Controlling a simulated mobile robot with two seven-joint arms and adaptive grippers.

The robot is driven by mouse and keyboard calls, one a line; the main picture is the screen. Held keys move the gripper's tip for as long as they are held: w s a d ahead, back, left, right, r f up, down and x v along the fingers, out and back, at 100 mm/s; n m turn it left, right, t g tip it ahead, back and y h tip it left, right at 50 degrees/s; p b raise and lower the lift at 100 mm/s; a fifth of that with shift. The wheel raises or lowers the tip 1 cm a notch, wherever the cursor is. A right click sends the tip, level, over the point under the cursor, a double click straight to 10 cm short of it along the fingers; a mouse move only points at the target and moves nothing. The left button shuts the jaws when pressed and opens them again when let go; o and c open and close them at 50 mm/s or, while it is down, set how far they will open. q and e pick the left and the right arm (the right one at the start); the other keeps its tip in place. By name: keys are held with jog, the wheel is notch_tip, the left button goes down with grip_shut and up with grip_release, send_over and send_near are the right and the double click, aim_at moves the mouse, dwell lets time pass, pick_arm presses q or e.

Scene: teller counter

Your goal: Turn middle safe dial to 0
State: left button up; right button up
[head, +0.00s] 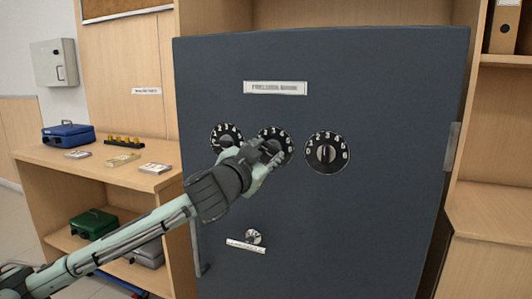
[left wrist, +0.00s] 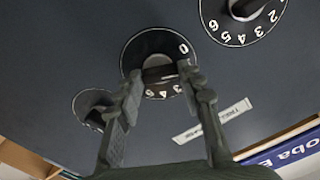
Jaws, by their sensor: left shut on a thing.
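The grey safe door (head: 320,220) bears three black dials in a row. The middle dial (head: 276,132) is partly hidden by my left gripper (head: 266,152), which reaches it from the lower left. In the left wrist view, my left gripper (left wrist: 160,78) is shut on the knob of the middle dial (left wrist: 150,44), one finger on each side. A 0 shows at the dial's upper right edge there; most other numbers and the pointer are hidden or unclear. The left dial (head: 226,131) and right dial (head: 327,153) stand close on either side. My right gripper is not in view.
A handle (head: 200,250) stands out at the door's left. A wooden counter (head: 110,175) with a blue box (head: 68,134) is at left; shelves stand at right.

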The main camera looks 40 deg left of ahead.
pick_arm(q)
jog(key=shift+n, duration=0.3)
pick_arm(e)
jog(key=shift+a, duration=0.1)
pick_arm(q)
jog(key=shift+n, duration=1.6)
jog(key=shift+n+p, duration=0.55)
jog(key=shift+n, duration=0.55)
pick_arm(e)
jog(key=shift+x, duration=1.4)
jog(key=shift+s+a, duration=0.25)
pick_arm(q)
jog(key=o, duration=1.2)
jog(key=shift+c, duration=0.2)
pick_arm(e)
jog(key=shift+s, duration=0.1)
